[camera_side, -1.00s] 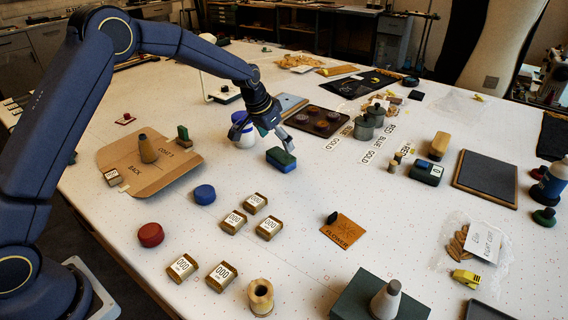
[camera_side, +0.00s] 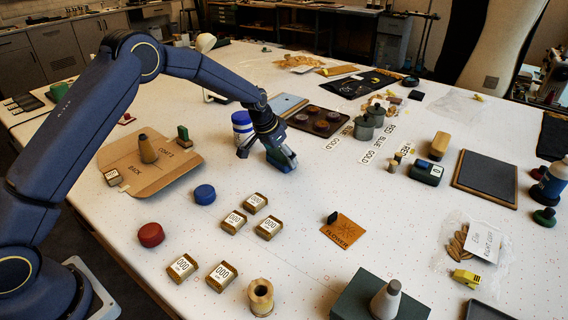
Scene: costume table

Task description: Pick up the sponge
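The sponge appears to be the green-topped, dark blue block (camera_side: 279,162) on the white table, left of centre. My gripper (camera_side: 266,156) is low over it with its fingers spread apart. One finger is left of the block, with a gap. The other is over the block's right part and hides some of it. I cannot tell whether that finger touches it. The block rests on the table.
A white and blue jar (camera_side: 242,126) stands close behind my gripper. A brown tray with dark round pieces (camera_side: 319,122) lies to the back right. A blue round lid (camera_side: 204,194) and brown labelled blocks (camera_side: 234,221) lie in front.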

